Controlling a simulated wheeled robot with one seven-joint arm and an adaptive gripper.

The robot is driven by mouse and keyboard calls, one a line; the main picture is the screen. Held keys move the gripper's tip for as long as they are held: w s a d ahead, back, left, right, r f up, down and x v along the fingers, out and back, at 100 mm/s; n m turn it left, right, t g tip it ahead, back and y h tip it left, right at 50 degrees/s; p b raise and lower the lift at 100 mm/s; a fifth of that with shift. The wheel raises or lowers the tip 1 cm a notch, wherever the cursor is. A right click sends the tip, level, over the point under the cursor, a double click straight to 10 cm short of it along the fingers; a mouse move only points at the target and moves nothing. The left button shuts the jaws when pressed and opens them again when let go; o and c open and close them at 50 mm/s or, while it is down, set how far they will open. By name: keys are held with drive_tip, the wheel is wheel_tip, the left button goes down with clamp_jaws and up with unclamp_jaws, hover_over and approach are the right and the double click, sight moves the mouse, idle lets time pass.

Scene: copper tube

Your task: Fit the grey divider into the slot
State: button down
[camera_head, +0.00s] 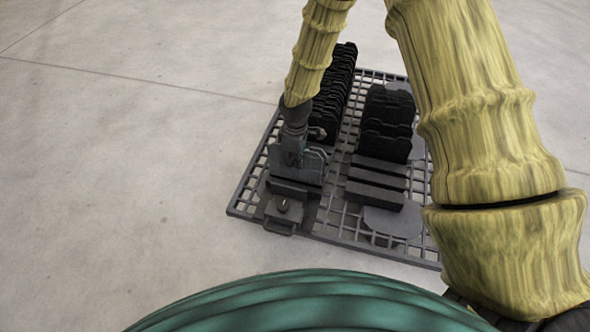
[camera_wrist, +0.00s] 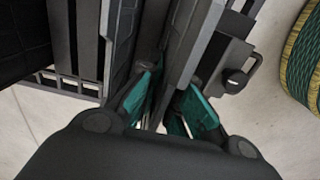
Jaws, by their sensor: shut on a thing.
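The grey divider (camera_head: 313,167) is a flat upright plate at the near end of the left row on the grid base. My gripper (camera_head: 292,157) is shut on it from above, with its fingers covering part of the plate. In the head view, the divider stands just behind a low grey block (camera_head: 292,190). In the wrist view, my teal fingers (camera_wrist: 170,108) close around a narrow grey plate (camera_wrist: 181,60) among other parallel plates. The slot and the divider's lower edge are hidden, so I cannot tell how deep it sits.
Several black dividers (camera_head: 334,95) stand in a row behind my gripper, and more (camera_head: 387,125) stand in the right row. Grey bars (camera_head: 375,193) lie in front of the right row. The grid base (camera_head: 335,222) rests on a pale floor, clear at left.

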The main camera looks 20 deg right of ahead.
sight(295, 180)
wheel_tip(295, 180, down, 4)
drive_tip(key=shift+r+b, duration=0.2)
drive_tip(key=shift+b, duration=0.65)
drive_tip(key=shift+r, duration=0.1)
drive_tip(key=c, duration=1.6)
unclamp_jaws()
wheel_tip(295, 180, up, 12)
drive_tip(key=p, duration=0.6)
